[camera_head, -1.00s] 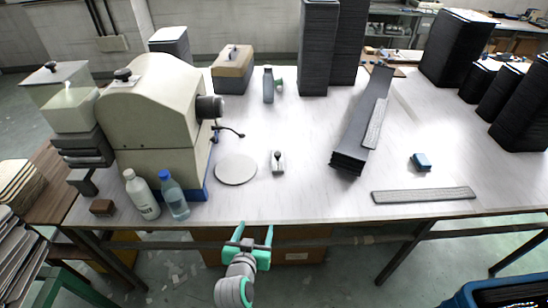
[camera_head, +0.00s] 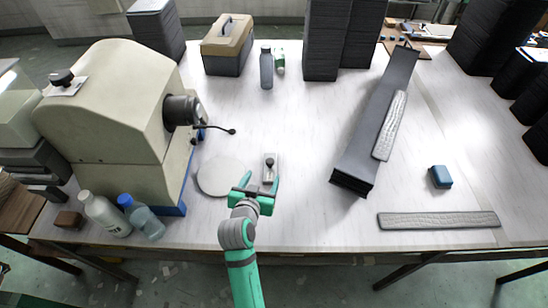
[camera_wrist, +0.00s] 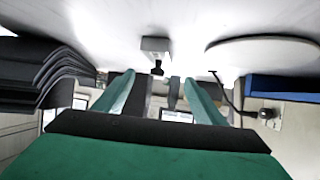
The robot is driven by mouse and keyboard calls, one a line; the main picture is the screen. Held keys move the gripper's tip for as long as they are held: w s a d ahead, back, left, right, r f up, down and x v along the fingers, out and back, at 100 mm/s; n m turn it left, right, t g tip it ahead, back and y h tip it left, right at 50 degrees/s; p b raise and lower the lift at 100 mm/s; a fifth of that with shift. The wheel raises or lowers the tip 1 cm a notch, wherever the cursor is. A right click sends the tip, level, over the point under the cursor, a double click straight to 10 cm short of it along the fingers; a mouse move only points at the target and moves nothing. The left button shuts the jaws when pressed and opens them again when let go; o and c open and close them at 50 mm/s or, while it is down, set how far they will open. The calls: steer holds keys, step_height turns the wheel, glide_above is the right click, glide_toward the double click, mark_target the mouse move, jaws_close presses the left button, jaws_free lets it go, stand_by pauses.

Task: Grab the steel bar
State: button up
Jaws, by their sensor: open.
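A long grey, textured flat bar (camera_head: 438,220) lies along the table's front edge at the right. A similar grey bar (camera_head: 389,126) lies on the stack of dark panels; I cannot tell which one is the steel bar. My gripper (camera_head: 261,180) is open and empty over the front of the table, well left of both bars. A small light metal block with a dark knob (camera_head: 269,173) stands just beyond its fingertips. In the wrist view the block (camera_wrist: 155,44) shows ahead of the open fingers (camera_wrist: 160,88), apart from them.
A round grey plate (camera_head: 220,176) lies left of my gripper. A big beige machine (camera_head: 110,110) and two bottles (camera_head: 142,217) stand further left. The dark panel stack (camera_head: 375,120) and a blue block (camera_head: 440,177) are at the right. The table between gripper and panels is clear.

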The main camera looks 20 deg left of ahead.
mark_target(269, 164)
steer(key=x, duration=0.6)
steer(key=shift+w+a, duration=0.1)
steer(key=shift+w, duration=0.25)
steer(key=x, duration=0.3)
steer(key=shift+f, duration=0.15)
steer(key=shift+w+f, duration=0.25)
steer(key=shift+w, duration=0.2)
steer(key=c, duration=1.5)
